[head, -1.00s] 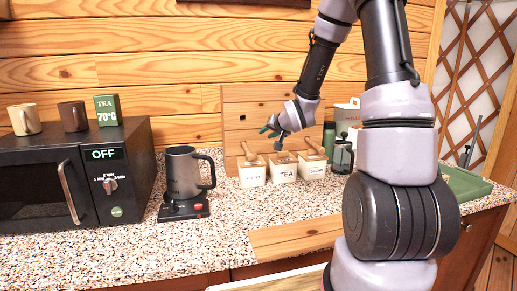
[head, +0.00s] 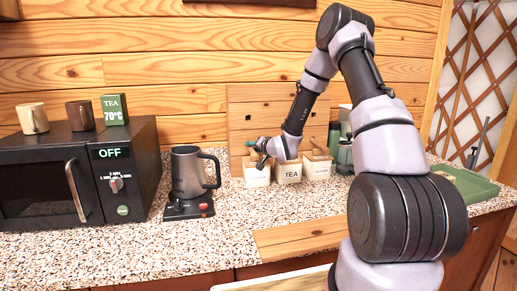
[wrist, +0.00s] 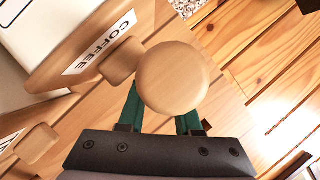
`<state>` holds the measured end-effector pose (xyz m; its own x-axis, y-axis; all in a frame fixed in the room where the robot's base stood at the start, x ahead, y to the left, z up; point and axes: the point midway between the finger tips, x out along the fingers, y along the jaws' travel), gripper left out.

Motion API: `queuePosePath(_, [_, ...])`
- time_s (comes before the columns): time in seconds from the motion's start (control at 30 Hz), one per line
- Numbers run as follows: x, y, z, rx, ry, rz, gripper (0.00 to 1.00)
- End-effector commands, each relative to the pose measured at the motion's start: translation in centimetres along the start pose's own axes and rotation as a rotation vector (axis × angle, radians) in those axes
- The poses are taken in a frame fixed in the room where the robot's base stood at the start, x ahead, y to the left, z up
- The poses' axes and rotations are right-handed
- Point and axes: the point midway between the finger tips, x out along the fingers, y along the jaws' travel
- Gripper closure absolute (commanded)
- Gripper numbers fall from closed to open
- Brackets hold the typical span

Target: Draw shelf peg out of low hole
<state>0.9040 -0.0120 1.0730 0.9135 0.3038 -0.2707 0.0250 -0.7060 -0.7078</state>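A peg with a round pale wooden head (wrist: 172,78) fills the middle of the wrist view, its face toward the camera. My gripper (wrist: 160,108) has two teal fingers standing apart, one on each side below the head. The head covers the fingertips and the shaft, so I cannot see whether the fingers touch the peg or whether it sits in its hole. In the head view my gripper (head: 258,152) is low in front of the wooden back board (head: 240,110), just above the left canister. The peg cannot be made out there.
A coffee canister (wrist: 60,35) with a wooden lid is close beside the peg. The TEA canister (head: 289,174) and another canister (head: 317,168) stand to its right. A kettle (head: 187,172) and a microwave (head: 75,175) are to the left. The front counter is clear.

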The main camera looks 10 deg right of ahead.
Motion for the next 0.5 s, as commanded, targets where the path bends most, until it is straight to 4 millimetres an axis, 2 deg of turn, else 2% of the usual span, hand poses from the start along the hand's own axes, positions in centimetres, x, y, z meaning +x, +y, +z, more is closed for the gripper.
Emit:
queuePosePath(0.2, [2.0,0.0,0.0,0.000,0.000,-0.001,0.67])
queuePosePath(0.5, [2.3,0.0,0.0,-0.001,0.000,0.000,0.67])
